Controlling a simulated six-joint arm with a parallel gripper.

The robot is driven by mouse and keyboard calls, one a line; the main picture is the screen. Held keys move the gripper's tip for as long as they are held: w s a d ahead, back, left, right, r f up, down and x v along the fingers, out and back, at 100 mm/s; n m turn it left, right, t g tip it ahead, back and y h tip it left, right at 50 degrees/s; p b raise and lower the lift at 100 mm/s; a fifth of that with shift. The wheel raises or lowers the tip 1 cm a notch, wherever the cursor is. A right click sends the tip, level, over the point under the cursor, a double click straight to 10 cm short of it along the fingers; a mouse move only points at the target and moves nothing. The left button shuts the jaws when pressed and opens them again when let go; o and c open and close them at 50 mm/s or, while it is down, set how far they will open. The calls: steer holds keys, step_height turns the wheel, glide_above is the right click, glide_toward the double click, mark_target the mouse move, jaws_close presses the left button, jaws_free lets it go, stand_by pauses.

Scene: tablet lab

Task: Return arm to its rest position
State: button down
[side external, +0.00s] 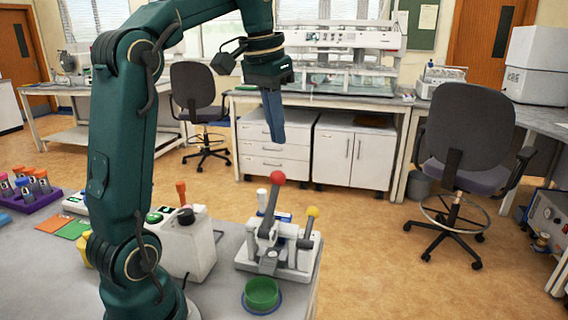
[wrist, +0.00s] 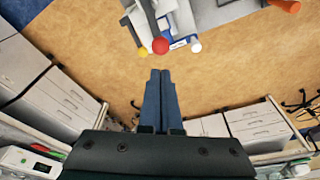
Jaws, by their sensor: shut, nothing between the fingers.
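My green arm (side external: 125,120) rises from the bench and bends over at the top. My gripper (side external: 276,138) hangs from its end with the blue fingers pointing down, high above the bench and past its far edge. In the wrist view my gripper (wrist: 160,73) shows its two blue fingers together, with nothing between them. The tablet press (side external: 280,250) stands on the bench below, with a red-knobbed lever (side external: 277,178) and a yellow knob (side external: 313,212). The red knob (wrist: 160,46) also shows just beyond the fingertips in the wrist view, apart from them.
A green bowl (side external: 261,292) sits in front of the press. A purple rack (side external: 34,198) of tubes and coloured cards (side external: 60,224) lie at the left. The air around my gripper is clear.

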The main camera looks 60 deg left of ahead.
steer(key=shift+r, duration=0.15)
steer(key=shift+d+r, duration=0.2)
steer(key=shift+d, duration=0.1)
steer(key=s+d+m+t, duration=0.1)
steer(key=s+d+m, duration=0.2)
steer(key=s+d, duration=0.45)
steer(key=s+d+f+t, duration=0.2)
steer(key=d+f, duration=0.3)
steer(key=f, duration=0.6)
steer(key=shift+s+d+f+h, duration=0.2)
steer(key=shift+s+f+h, duration=0.1)
steer(key=shift+s, duration=0.35)
